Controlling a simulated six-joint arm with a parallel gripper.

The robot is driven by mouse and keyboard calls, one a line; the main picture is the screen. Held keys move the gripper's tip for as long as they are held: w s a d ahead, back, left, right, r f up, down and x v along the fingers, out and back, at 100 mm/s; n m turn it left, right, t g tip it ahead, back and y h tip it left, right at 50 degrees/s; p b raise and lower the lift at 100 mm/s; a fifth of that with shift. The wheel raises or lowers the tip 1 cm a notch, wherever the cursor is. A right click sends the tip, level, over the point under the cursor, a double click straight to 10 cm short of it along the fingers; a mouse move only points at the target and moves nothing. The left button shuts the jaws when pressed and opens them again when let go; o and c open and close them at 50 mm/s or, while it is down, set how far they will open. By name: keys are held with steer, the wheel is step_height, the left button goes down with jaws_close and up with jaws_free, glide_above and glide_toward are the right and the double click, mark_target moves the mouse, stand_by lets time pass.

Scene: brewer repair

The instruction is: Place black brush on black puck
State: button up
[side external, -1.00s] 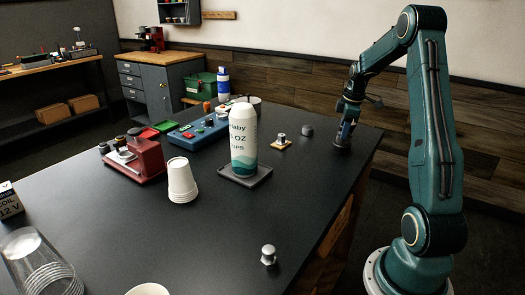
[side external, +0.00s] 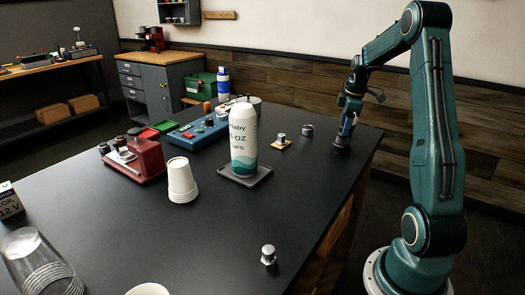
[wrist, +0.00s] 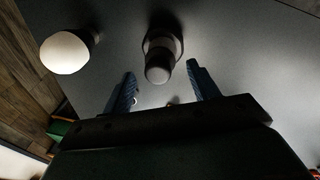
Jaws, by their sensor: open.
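The black brush (side external: 342,147) stands upright below my gripper (side external: 347,127) near the table's far right edge. In the wrist view the brush (wrist: 159,72) shows as a dark rounded handle in front of a wider dark rim. My gripper (wrist: 162,85) is open there, with a blue finger on each side and gaps between the fingers and the handle. The black puck cannot be told apart from the dark base under the brush. A separate small dark round piece (side external: 307,130) stands to the left on the table.
A pale dome (wrist: 66,52) is left of the brush in the wrist view. The front right tabletop is mostly clear.

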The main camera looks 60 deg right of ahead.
step_height(320, 180, up, 10)
steer(key=s, duration=0.1)
steer(key=shift+s+a+f, duration=0.15)
steer(key=shift+s+a, duration=0.1)
steer(key=shift+a, duration=0.2)
stand_by(0.3)
steer(key=w+a+r+m+t, duration=0.1)
steer(key=a+r, duration=0.2)
steer(key=a, duration=0.8)
steer(key=w+a+r+m+t, duration=0.1)
steer(key=w+a+r, duration=0.15)
steer(key=a, duration=0.95)
steer(key=s+a+f+m+t, duration=0.1)
steer(key=s+a+f, duration=0.1)
steer(key=s+a, duration=0.5)
steer(key=s+a+f+m+y, duration=0.1)
steer(key=s+a+f+m, duration=0.1)
steer(key=s+a, duration=0.4)
steer(key=a, duration=0.4)
steer(key=shift+s+a+f+t, duration=0.25)
steer(key=shift+s+a+t, duration=0.05)
steer(key=shift+s+t, duration=0.1)
steer(key=shift+o, duration=0.2)
